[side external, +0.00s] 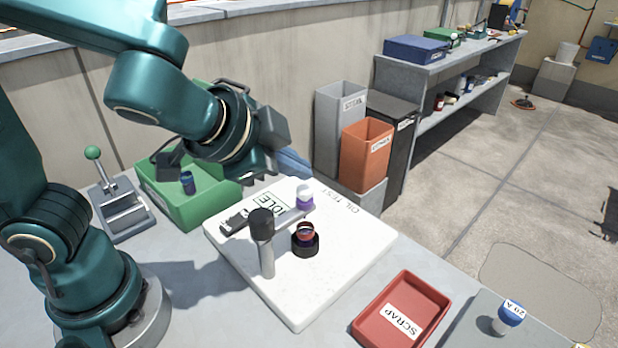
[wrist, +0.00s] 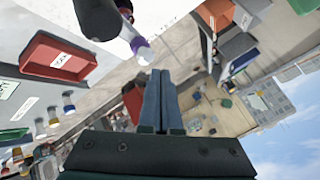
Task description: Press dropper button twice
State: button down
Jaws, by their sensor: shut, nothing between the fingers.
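The dropper (side external: 305,197), with a white top and a purple band, sits at the end of a grey arm on a stand with a black knob (side external: 261,222). Below it, a small vial with dark red contents (side external: 305,233) stands in a black round holder (side external: 306,247) on the white oil test board (side external: 330,275). My gripper (side external: 305,169) is shut and empty, above the dropper and apart from it. In the wrist view, the closed fingers (wrist: 160,74) point past the dropper (wrist: 141,50), which shows just up and left of their tips.
A green bin (side external: 205,205) with a dark vial stands behind the board. A red scrap tray (side external: 401,310) lies at the front right. Grey, orange and black bins (side external: 367,155) stand behind. A blue-topped item (side external: 511,313) is at lower right.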

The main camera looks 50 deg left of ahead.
jog(key=shift+f, duration=0.1)
jog(key=shift+f, duration=0.35)
jog(key=shift+f, duration=0.6)
dwell(0.6)
dwell(0.4)
jog(key=shift+r, duration=1.05)
jog(key=shift+r, duration=2.5)
